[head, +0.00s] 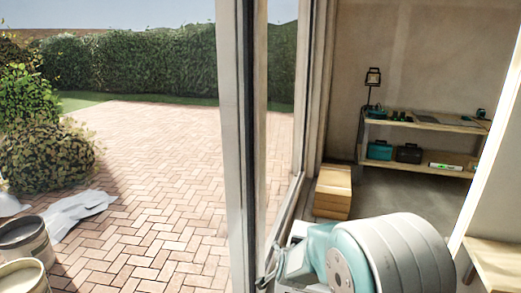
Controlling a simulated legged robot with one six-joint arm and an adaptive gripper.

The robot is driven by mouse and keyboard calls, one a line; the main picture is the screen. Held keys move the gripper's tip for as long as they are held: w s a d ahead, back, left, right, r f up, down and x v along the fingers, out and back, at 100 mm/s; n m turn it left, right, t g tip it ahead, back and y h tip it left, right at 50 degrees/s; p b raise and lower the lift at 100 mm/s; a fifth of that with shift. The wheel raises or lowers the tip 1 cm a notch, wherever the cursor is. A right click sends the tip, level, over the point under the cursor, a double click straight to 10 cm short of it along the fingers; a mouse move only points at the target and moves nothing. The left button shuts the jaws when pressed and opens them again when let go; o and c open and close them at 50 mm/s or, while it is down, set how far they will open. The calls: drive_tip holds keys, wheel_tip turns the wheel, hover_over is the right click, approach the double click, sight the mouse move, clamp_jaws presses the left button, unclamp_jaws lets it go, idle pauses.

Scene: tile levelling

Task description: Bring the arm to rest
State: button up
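Part of my arm, a large white rounded link with a teal joint cover, fills the bottom right of the head view. It sits low, close to the camera and beside the door frame. A small grey, hook-like part (277,264) shows at its left, next to the frame. It may be my gripper, but it is too small and partly covered to tell its fingers or whether it holds anything.
A glass door frame (233,140) stands just left of my arm. Beyond it lie brick paving (150,170), buckets (24,242) and a crumpled sheet (75,208). Inside are a wooden box (333,190), a shelf unit (425,122) with tool cases and a wooden surface (498,262) at right.

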drive_tip(key=s+d+r+n+g+y, duration=0.1)
drive_tip(key=s+d+r+n, duration=0.15)
drive_tip(key=s+r, duration=0.4)
drive_tip(key=s+d+r+n+g, duration=0.1)
drive_tip(key=s+r+n+g, duration=0.15)
drive_tip(key=s+r, duration=0.4)
drive_tip(key=s+d+r+n+g, duration=0.1)
drive_tip(key=s+d+n, duration=0.1)
drive_tip(key=s, duration=0.9)
drive_tip(key=s+d+r+n+g+h, duration=0.1)
drive_tip(key=s+d+r+n, duration=0.1)
drive_tip(key=s, duration=0.8)
drive_tip(key=shift+s+d, duration=0.4)
drive_tip(key=shift+d, duration=0.15)
